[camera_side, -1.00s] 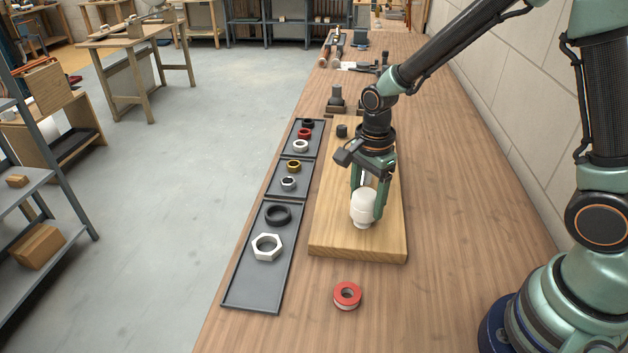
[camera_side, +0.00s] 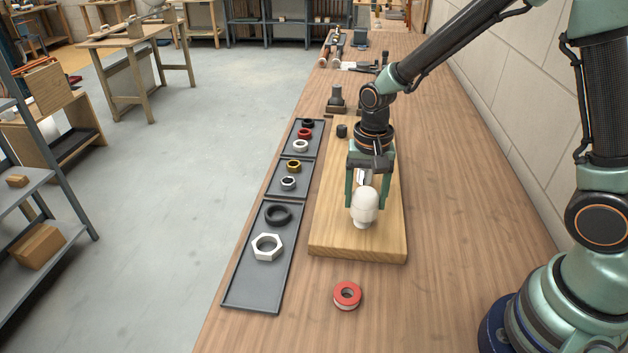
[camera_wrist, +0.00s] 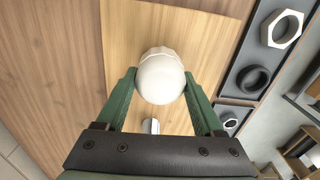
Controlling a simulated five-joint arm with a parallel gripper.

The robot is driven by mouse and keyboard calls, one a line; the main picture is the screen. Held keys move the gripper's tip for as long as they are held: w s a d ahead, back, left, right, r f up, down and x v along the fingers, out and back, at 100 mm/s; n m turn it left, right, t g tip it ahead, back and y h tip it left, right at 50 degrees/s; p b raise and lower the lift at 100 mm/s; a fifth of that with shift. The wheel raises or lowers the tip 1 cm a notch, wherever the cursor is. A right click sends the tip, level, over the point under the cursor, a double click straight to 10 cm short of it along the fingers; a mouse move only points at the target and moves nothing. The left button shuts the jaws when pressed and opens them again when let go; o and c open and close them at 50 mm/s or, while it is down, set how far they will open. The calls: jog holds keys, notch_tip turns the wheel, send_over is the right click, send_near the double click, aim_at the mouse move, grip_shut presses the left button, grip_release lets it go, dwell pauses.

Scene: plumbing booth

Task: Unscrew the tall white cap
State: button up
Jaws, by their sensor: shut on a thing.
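The tall white cap (camera_side: 364,203) stands upright near the front end of the wooden board, on a white base. It has a rounded top. My gripper (camera_side: 366,206) points down over it, with a green finger on either side, shut on the cap. In the wrist view the cap (camera_wrist: 161,78) sits between the two fingertips of my gripper (camera_wrist: 160,84). The threads under the cap are hidden.
The wooden board (camera_side: 334,240) lies on the workbench. A dark tray (camera_side: 250,288) with several rings and nuts lies to its left. A red tape roll (camera_side: 347,295) lies in front. A small metal fitting (camera_wrist: 151,126) stands behind the cap. Bare bench lies to the right.

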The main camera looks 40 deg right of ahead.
aim_at(365, 191)
jog(key=n, duration=0.3)
jog(key=shift+r+n, duration=0.1)
jog(key=shift+n, duration=0.2)
jog(key=n, duration=0.4)
jog(key=shift+w+a+n, duration=0.1)
jog(key=shift+a+n, duration=0.05)
jog(key=shift+n, duration=0.25)
jog(key=o, duration=1.4)
jog(key=shift+c, duration=0.2)
jog(key=shift+r, duration=0.1)
jog(key=shift+r, duration=2.5)
